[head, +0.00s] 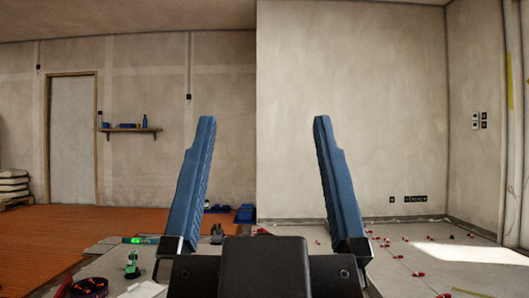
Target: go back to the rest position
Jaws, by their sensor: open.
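My gripper (262,130) fills the middle of the head view. Its two blue ridged fingers point upward and stand wide apart. Nothing is between them except the view of the bare wall behind. The dark gripper body sits at the bottom centre and hides part of the floor. The gripper touches nothing that I can see.
Grey tiles (410,262) with several red levelling pieces cover the floor at right. Orange matting (60,228) lies at left. A green tool (132,264) and a dark red-edged reel (88,288) are at lower left. A shelf (131,130) hangs beside a door (72,140).

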